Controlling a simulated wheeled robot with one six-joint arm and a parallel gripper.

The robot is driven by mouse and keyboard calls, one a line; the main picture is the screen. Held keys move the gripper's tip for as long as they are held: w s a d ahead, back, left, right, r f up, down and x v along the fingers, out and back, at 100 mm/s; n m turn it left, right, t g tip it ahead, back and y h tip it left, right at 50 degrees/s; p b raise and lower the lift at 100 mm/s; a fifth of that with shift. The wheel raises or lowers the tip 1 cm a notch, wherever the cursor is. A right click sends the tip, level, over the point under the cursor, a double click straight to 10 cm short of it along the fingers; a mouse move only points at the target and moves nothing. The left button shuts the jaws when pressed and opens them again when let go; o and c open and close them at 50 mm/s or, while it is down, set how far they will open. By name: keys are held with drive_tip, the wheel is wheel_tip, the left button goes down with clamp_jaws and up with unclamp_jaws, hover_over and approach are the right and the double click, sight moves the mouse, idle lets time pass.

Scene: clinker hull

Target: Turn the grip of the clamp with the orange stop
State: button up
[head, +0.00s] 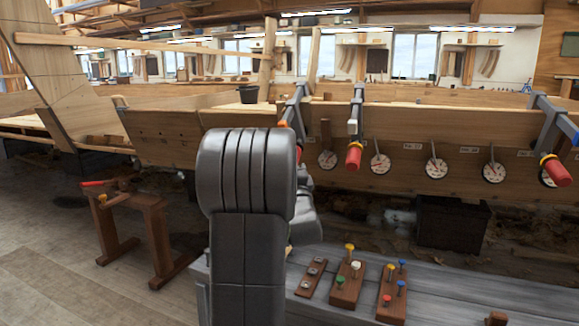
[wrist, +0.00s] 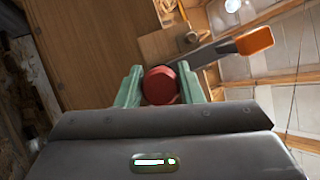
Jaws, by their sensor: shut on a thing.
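The clamp with the orange stop (head: 283,123) hangs on the top edge of the wooden hull, and its grey bar (head: 296,102) stands just right of my arm. In the wrist view the orange stop (wrist: 254,40) is at the upper right, at the end of the bar. The clamp's red grip (wrist: 160,88) is between the two green fingers of my gripper (wrist: 159,78), which are shut on it. In the head view only a sliver of this grip (head: 299,154) shows beside my arm. My arm hides the gripper there.
Two more clamps with red grips hang on the hull, one near the middle (head: 354,157) and one at the right (head: 556,171). Several round dials (head: 380,164) line the plank. A grey bench (head: 450,292) with colored pegs is in front. A sawhorse (head: 155,238) stands left.

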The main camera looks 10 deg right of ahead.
drive_tip(key=shift+f, duration=0.15)
drive_tip(key=o, duration=1)
drive_tip(key=p+v, duration=0.1)
drive_tip(key=v, duration=1.2)
drive_tip(key=shift+s+p, duration=0.35)
drive_tip(key=shift+p, duration=0.05)
drive_tip(key=shift+f, duration=0.15)
